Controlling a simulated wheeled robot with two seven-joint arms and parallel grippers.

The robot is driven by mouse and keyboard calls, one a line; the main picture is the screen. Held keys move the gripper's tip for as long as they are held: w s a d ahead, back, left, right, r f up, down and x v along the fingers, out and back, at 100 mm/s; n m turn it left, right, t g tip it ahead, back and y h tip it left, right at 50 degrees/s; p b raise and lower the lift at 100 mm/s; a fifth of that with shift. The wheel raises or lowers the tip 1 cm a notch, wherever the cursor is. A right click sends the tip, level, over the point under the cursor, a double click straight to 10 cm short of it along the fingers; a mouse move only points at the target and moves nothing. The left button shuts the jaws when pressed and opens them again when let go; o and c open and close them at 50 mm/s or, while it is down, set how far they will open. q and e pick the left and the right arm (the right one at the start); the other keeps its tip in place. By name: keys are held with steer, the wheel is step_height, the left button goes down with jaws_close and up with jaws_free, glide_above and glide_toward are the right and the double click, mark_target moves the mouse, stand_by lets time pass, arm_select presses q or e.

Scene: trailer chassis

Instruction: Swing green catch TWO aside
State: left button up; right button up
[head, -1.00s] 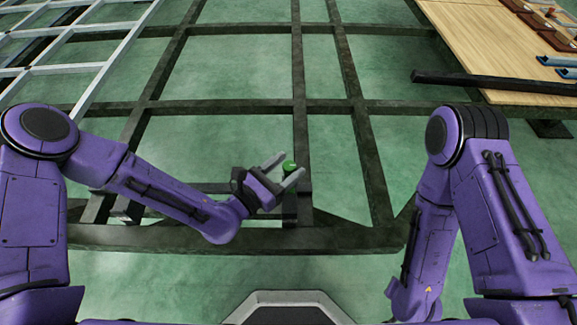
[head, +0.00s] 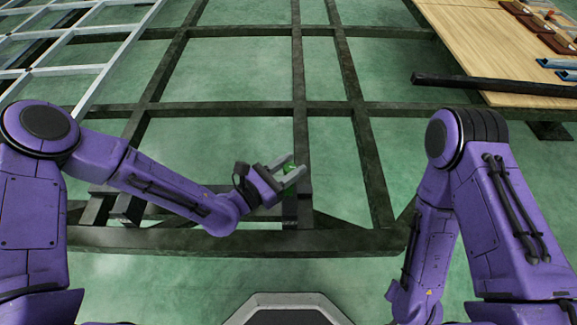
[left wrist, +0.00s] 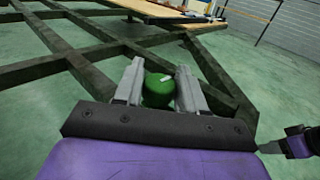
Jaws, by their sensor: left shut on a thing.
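The green catch (head: 290,172) sits on the dark chassis frame (head: 230,240), near its front beam. My left gripper (head: 294,169) is at the catch, with its fingers on either side of it and shut on it. In the left wrist view the rounded green catch (left wrist: 158,90) shows between the two grey fingers (left wrist: 158,80), with a small pale mark on it. The catch's lower part is hidden by the gripper. No number can be read on it. My right arm stands folded at the right; its gripper is not clearly visible.
A wooden table (head: 480,50) with small parts stands at the back right, and a dark bar (head: 495,85) juts over its edge. A pale grey lattice frame (head: 75,50) lies at the back left. Open green floor shows between the chassis beams.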

arm_select(q)
steer(key=m+g+h, duration=0.2)
steer(key=m+g, duration=0.1)
steer(key=g, duration=0.1)
steer(key=shift+h, duration=0.3)
steer(key=m+g, duration=0.2)
steer(key=g, duration=0.1)
steer(key=m+g+h+p, duration=0.1)
steer(key=m+g, duration=0.1)
steer(key=g, duration=0.2)
steer(key=shift+m+h, duration=0.3)
steer(key=shift+m, duration=0.1)
steer(key=m+g, duration=0.1)
steer(key=g, duration=0.2)
steer(key=shift+f+m, duration=0.1)
steer(key=shift+m, duration=0.3)
steer(key=m+g+b, duration=0.1)
steer(key=g, duration=0.1)
steer(key=m+g+y, duration=0.1)
steer(key=m+g, duration=0.1)
steer(key=g, duration=0.1)
steer(key=shift+f+y+b, duration=0.15)
steer(key=shift+y+b, duration=0.15)
steer(key=shift+b, duration=0.1)
steer(key=shift+m+g+y+b, duration=0.95)
steer(key=shift+m+g, duration=0.45)
steer(key=shift+g, duration=0.3)
steer(key=shift+r+g+y, duration=0.2)
steer(key=shift+g+y, duration=0.05)
steer(key=shift+g, duration=0.05)
